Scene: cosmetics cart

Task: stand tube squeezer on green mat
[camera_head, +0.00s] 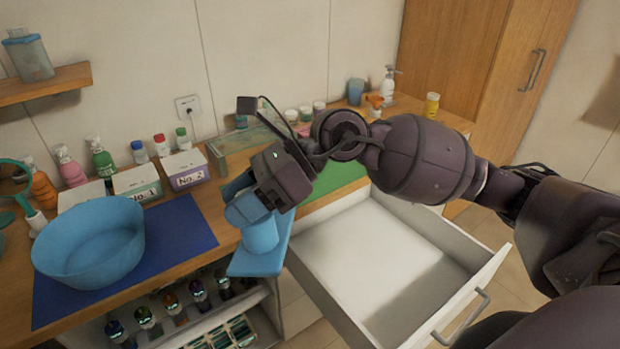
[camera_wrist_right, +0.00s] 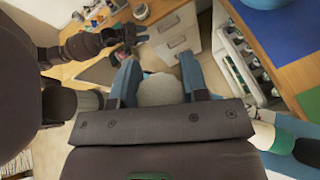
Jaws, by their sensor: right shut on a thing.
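My right gripper (camera_head: 252,203) is over the counter's front edge, shut on a light blue thing (camera_head: 262,236) that I take to be the tube squeezer. It shows a rounded part and a flat plate below; my gripper hides some of it. In the right wrist view, a pale rounded shape (camera_wrist_right: 160,91) shows between two blue strips. The green mat (camera_head: 342,176) lies on the counter to the right of the gripper, partly hidden by my right arm. A dark jointed arm, apparently my left one, shows at the upper left of the wrist view, with its jaws unclear.
An open, empty-looking white drawer (camera_head: 375,262) juts out below the green mat. A blue bowl (camera_head: 90,250) stands on a dark blue mat (camera_head: 195,235) to the left. Labelled boxes (camera_head: 183,170) and several bottles line the back. Small bottles (camera_head: 172,302) fill a lower shelf.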

